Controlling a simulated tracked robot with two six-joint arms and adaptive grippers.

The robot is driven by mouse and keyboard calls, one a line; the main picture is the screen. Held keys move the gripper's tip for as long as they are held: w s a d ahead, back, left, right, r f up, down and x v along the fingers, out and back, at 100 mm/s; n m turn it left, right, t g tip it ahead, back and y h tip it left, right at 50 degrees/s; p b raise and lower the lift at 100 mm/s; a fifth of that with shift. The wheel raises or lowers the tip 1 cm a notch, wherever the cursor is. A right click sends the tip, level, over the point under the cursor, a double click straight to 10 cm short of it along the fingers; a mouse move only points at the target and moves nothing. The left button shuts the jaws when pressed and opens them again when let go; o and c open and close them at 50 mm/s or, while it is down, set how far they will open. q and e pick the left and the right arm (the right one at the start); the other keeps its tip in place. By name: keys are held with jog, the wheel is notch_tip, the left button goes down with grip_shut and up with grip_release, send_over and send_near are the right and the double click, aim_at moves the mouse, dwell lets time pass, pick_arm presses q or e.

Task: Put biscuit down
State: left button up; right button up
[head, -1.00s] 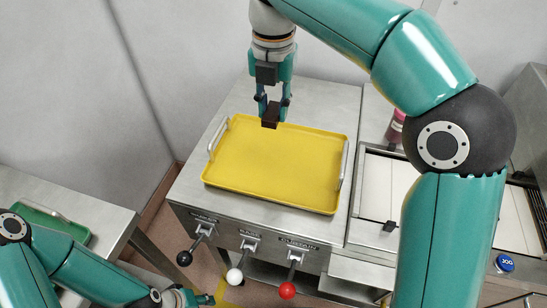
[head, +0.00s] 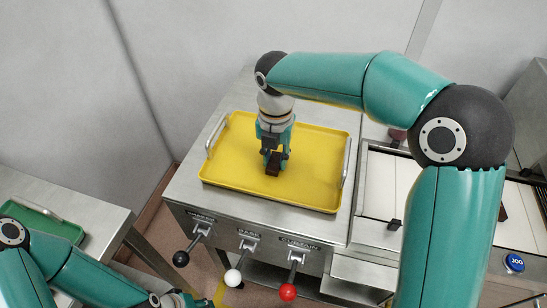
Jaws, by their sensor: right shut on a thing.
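A small dark brown biscuit (head: 272,169) is in the jaws of my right gripper (head: 273,163), over the middle of the yellow tray (head: 232,180). The gripper points down and is shut on the biscuit. I cannot tell whether the biscuit touches the tray floor. No other biscuit shows in the tray. My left gripper (head: 188,299) is at the bottom edge, low beside the left table, and its fingers are too small and cut off to read.
The tray has two metal handles and lies on a steel cabinet (head: 240,100). Black (head: 181,258), white (head: 233,277) and red (head: 288,292) knobbed levers stick out in front. A green tray (head: 45,224) is at left. A belt (head: 385,188) and blue JOG button (head: 514,262) are at right.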

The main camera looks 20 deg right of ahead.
aim_at(275, 161)
jog(key=shift+f, duration=0.15)
jog(key=o, duration=0.8)
jog(key=shift+c, duration=0.2)
notch_tip(275, 161, up, 12)
jog(key=p, duration=0.1)
dwell(0.4)
